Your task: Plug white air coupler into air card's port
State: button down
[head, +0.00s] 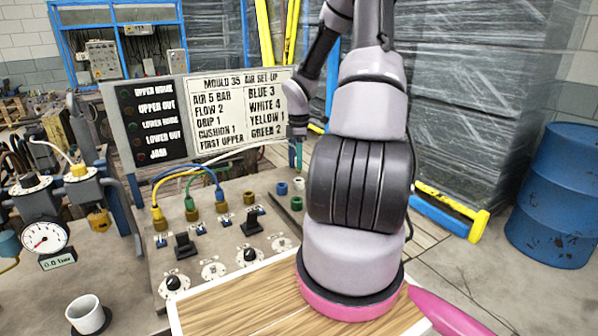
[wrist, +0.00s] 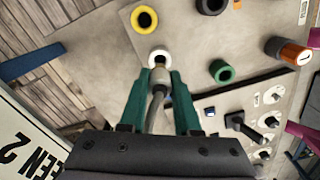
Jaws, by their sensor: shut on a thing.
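My gripper (wrist: 158,92) is shut on the white air coupler (wrist: 158,80), whose grey stem and hose show between the teal fingers in the wrist view. In the head view my gripper (head: 296,160) is above the white ring (head: 299,184), with the white hose (head: 240,150) arching to it from the left. In the wrist view the white ring (wrist: 160,56) lies just beyond the coupler's tip; I cannot tell whether they touch. The card (head: 240,108) reads WHITE 4. The fourth brass port (head: 249,198) has no hose; yellow, green and blue hoses are in the other three.
Blue (head: 281,188) and green (head: 296,203) rings stand near the white one; a yellow ring (wrist: 144,18) shows in the wrist view. Black knobs and switches (head: 185,246) stand on the panel in front. A wooden board (head: 250,305) lies at the front edge.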

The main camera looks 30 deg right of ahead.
jog(key=shift+n, duration=0.4)
jog(key=r, duration=0.2)
jog(key=a+r, duration=0.1)
jog(key=r, duration=0.2)
jog(key=shift+w, duration=0.1)
jog(key=a+f+n, duration=0.1)
jog(key=a+n, duration=1)
jog(key=a, duration=0.6)
jog(key=shift+w+f, duration=0.15)
jog(key=shift+f, duration=1.4)
jog(key=shift+w+f, duration=0.1)
jog(key=shift+f, duration=1.4)
jog(key=shift+f, duration=1.25)
jog(key=shift+c, duration=0.7)
grip_release()
jog(key=shift+r, duration=0.1)
